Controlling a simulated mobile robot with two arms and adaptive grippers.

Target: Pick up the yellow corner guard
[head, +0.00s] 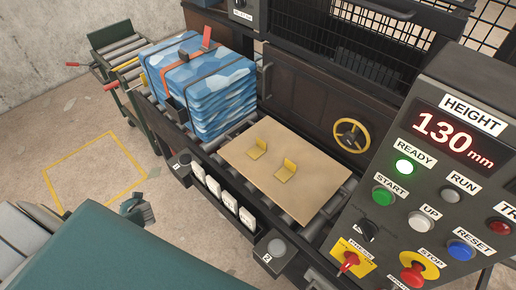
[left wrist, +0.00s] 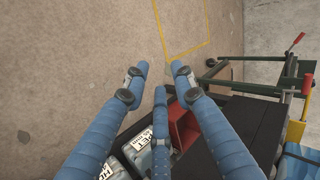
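Two yellow corner guards lie apart on a tan flat board on the roller bed in the head view: one at the back left (head: 258,149), one nearer the front right (head: 287,170). Both are small and L-shaped, with one flap standing up. My left gripper (head: 137,208) shows partly at the lower left of the head view, above the floor and well left of the board. In the left wrist view, the blue fingers of this gripper (left wrist: 160,78) are spread apart with nothing between them. No corner guard shows in that view. My right gripper is not in view.
A strapped stack of blue patterned sheets (head: 205,85) stands left of the board (head: 235,155). A control panel (head: 450,120) reading 130 mm rises at the right. A yellow handwheel (head: 351,135) is behind the board. The machine's front rail carries several white labels.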

